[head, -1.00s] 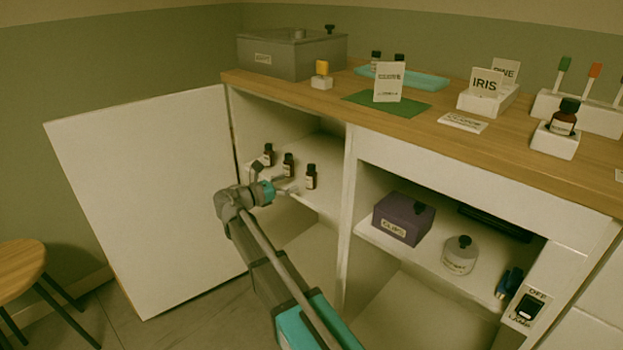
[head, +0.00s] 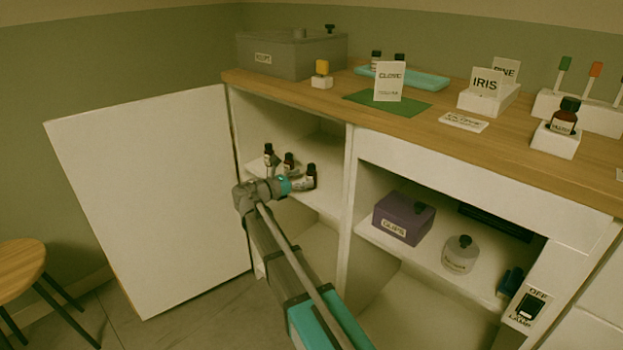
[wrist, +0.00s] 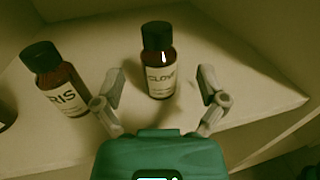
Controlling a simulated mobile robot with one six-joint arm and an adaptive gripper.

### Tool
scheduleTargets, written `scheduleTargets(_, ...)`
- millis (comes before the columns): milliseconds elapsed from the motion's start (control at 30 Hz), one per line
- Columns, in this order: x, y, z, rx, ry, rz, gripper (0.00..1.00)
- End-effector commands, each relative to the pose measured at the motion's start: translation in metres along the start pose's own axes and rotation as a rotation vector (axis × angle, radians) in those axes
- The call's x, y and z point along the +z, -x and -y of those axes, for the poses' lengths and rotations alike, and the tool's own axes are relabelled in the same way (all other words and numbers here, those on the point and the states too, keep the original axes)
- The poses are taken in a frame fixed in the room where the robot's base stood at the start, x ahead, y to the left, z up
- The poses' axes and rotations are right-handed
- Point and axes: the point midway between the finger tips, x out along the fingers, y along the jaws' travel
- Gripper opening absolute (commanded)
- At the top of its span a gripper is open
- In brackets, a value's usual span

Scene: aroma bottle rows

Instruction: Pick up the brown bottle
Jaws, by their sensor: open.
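Brown bottles with black caps stand in a row on the shelf of the open left cabinet. The rightmost bottle (head: 312,174) shows in the wrist view as the brown bottle labelled CLOVE (wrist: 158,62). It stands upright between and just beyond my open fingertips; I see no finger touching it. A bottle labelled IRIS (wrist: 56,80), the middle bottle (head: 289,161) in the head view, stands to its left, outside the fingers. A third bottle (head: 268,153) is at the row's left end. My gripper (wrist: 160,92) is open and empty; its tips (head: 302,184) reach the shelf.
The open cabinet door (head: 150,200) stands left of my arm. A divider (head: 348,200) separates the right compartment, holding a purple box (head: 403,220) and a clear jar (head: 460,255). On the counter, a CLOVE card (head: 389,82) stands on a green mat (head: 418,108); another brown bottle (head: 564,118) sits right.

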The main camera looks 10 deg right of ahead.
Motion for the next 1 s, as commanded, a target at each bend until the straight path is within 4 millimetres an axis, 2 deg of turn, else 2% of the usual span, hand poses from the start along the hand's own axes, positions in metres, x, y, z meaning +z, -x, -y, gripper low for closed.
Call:
scheduleTargets(100,-0.001,-0.015,-0.002,-0.001,0.000,0.000,0.91)
scheduleTargets(300,-0.001,-0.031,-0.002,-0.001,0.000,0.000,0.91)
scheduleTargets(867,-0.001,-0.032,-0.001,0.000,0.000,0.000,0.91)
scheduleTargets(900,-0.001,-0.032,-0.001,0.000,0.000,0.000,0.90)
scheduleTargets(1000,-0.001,-0.032,-0.002,0.000,0.000,0.000,0.71)
